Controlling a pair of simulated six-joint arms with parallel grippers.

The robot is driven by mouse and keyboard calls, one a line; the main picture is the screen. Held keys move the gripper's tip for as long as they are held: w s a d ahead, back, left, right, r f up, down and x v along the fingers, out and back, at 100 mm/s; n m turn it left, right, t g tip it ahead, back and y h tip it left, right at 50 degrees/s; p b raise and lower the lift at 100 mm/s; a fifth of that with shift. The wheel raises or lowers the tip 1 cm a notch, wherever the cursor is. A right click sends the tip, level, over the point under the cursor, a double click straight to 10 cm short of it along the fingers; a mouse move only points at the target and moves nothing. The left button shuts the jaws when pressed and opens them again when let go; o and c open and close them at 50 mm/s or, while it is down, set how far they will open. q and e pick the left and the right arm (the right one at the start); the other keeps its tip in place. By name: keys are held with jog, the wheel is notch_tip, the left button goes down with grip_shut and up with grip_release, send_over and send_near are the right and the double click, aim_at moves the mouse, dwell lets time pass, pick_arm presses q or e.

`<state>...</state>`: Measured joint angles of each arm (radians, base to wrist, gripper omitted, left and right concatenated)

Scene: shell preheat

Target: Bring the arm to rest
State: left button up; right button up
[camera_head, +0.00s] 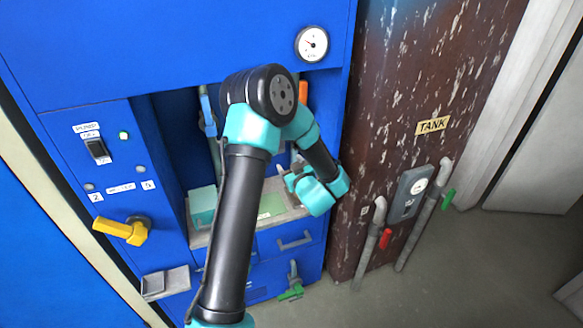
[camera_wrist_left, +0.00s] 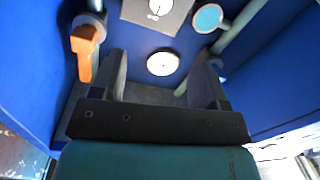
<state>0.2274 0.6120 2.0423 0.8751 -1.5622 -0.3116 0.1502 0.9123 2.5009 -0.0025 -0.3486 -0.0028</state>
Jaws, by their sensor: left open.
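My left arm rises from the bottom of the head view, bends at a black elbow and reaches down into the recess of a blue cabinet (camera_head: 200,45). Its left gripper (camera_head: 291,177) is at the recess, mostly hidden behind my teal wrist. In the left wrist view the two dark fingers of the gripper (camera_wrist_left: 160,78) stand wide apart. Nothing is held between them. A white round disc (camera_wrist_left: 162,63) shows beyond the gap, apart from the fingers. My right gripper is not in view.
An orange handle (camera_wrist_left: 85,48) is close beside the left finger; it also shows in the head view (camera_head: 303,91). A yellow lever (camera_head: 122,230) sticks out at left. A rusty tank (camera_head: 400,120) stands right of the cabinet. Open floor (camera_head: 480,270) lies at lower right.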

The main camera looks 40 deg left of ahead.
pick_arm(q)
jog(key=shift+s+d, duration=0.2)
jog(key=shift+d, duration=0.2)
jog(key=s+d+f+m+t+h, duration=0.1)
jog(key=d+f+m+t+h, duration=0.1)
jog(key=d+f+m+h, duration=1.1)
jog(key=s+d+f+m+g+h, duration=0.1)
jog(key=s+d+f+g+h, duration=0.6)
jog(key=s+d+f, duration=0.8)
jog(key=shift+s+d+f+g+h, duration=0.15)
jog(key=shift+s+d+g+h, duration=0.2)
jog(key=shift+s+d, duration=0.2)
